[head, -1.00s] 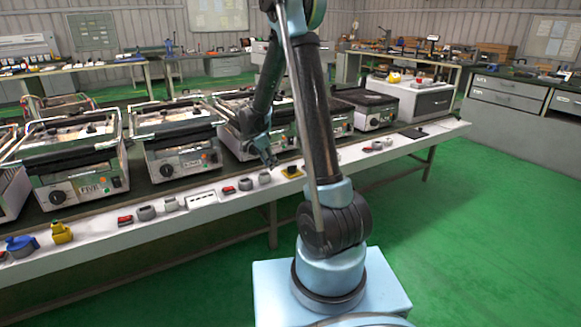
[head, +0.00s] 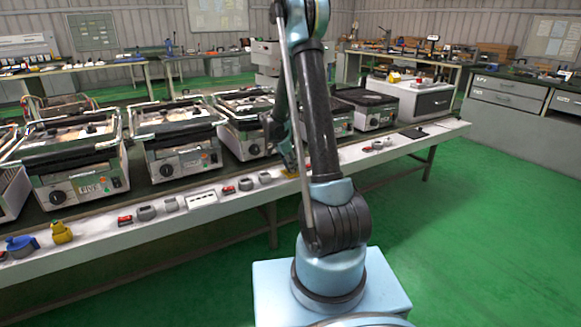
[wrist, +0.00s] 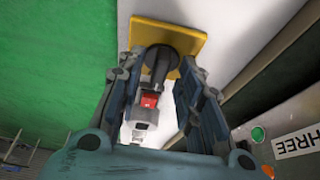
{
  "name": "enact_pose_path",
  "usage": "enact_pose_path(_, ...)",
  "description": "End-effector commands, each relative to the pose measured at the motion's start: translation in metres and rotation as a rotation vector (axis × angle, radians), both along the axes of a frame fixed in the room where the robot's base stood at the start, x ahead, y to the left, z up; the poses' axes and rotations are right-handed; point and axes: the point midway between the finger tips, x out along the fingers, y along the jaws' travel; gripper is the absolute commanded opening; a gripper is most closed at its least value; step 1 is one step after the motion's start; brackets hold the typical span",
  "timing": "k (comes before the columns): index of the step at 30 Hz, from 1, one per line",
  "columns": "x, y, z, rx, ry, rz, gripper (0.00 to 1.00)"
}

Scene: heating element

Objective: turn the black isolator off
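The black isolator shows in the wrist view as a black rotary knob (wrist: 160,62) on a square yellow plate (wrist: 185,40). In the head view only a bit of its yellow plate (head: 291,173) shows, on the white front ledge, mostly hidden by my gripper (head: 289,164). In the wrist view my gripper (wrist: 163,75) has its two fingers apart, one on each side of the knob. The fingertips are close to the plate. I cannot tell whether either finger touches the knob. Nothing is held.
A red switch (wrist: 150,100) and a grey fitting (wrist: 140,124) show between the fingers. Several contact grills stand behind the ledge; one bears a label reading THREE (wrist: 299,145). More switches (head: 146,212) line the ledge. Green floor is free at the right.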

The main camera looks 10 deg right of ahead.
Motion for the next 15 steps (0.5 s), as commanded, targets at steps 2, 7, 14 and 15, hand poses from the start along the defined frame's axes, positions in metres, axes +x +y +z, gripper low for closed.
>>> enact_pose_path(2,0.0000,-0.0004,-0.0011,0.000,0.000,0.000,0.33)
enact_pose_path(7,0.0000,-0.0003,-0.0012,0.000,0.000,0.000,0.33)
enact_pose_path(14,-0.0001,-0.0001,-0.0010,0.000,0.000,0.000,0.00)
enact_pose_path(15,0.0000,-0.0001,-0.0010,0.000,0.000,0.000,0.00)
